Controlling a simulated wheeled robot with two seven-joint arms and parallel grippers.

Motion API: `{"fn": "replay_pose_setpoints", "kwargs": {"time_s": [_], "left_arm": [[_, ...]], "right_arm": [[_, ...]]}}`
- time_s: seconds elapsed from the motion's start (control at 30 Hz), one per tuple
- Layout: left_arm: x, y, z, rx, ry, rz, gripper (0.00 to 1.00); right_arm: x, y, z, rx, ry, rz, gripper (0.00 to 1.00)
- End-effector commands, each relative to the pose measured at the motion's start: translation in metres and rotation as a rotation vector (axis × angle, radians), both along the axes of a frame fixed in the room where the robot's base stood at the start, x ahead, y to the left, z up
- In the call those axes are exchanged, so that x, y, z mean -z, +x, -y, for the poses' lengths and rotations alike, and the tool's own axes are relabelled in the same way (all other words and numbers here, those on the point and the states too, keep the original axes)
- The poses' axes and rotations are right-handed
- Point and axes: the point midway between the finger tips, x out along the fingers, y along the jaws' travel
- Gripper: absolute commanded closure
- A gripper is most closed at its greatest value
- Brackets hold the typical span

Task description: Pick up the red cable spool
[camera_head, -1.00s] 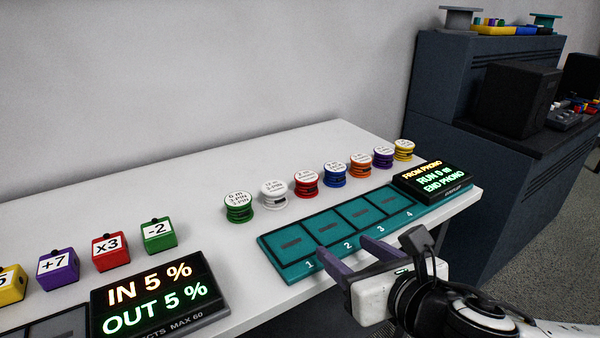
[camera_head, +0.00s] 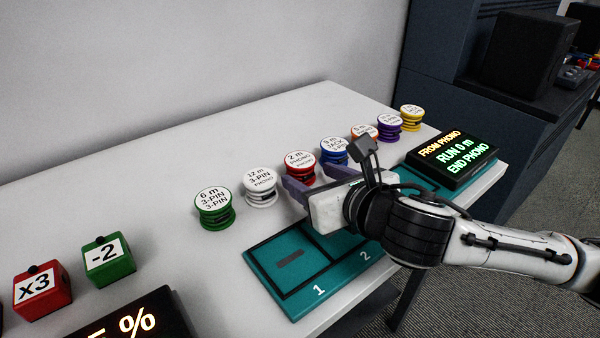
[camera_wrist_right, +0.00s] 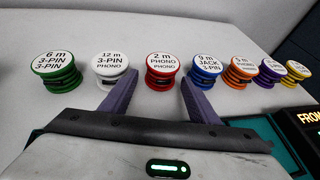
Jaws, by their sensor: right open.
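The red cable spool (camera_head: 301,166) stands upright in the row on the white table, with a white top label reading "2 m PHONO PHONO". In the right wrist view the red spool (camera_wrist_right: 161,72) sits just beyond and between the fingertips. My right gripper (camera_head: 312,182) is open and empty, its purple fingers pointing at the red spool from the front. The fingers (camera_wrist_right: 155,88) also show in the right wrist view, spread to either side of the spool's line. Part of the spool's lower side is hidden by the gripper in the head view. My left gripper is not in view.
A white spool (camera_head: 260,187) and a green spool (camera_head: 214,208) stand left of the red one; a blue spool (camera_head: 334,151) stands close on its right, with more spools beyond. The teal slotted tray (camera_head: 262,262) lies under my right arm. A display (camera_head: 452,158) stands at right.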

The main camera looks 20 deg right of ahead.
Motion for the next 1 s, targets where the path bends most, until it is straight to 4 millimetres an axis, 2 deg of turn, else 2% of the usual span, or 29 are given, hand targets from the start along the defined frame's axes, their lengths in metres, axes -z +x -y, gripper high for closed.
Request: {"fn": "replay_pose_setpoints", "kwargs": {"time_s": [0.4,0.67,0.87,0.9,1.0], "left_arm": [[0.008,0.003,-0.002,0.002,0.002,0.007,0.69],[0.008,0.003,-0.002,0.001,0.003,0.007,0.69],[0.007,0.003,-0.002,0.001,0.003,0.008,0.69],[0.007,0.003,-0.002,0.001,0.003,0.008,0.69],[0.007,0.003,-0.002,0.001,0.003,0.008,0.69]], "right_arm": [[0.013,0.049,-0.005,-0.001,0.001,-0.001,0.45],[0.013,0.052,-0.006,-0.001,-0.001,0.0,0.45],[0.013,0.051,-0.006,-0.001,-0.001,0.0,0.77],[0.012,0.052,-0.006,-0.001,0.0,0.002,0.8],[0.012,0.051,-0.006,-0.001,0.0,0.002,0.8]]}}
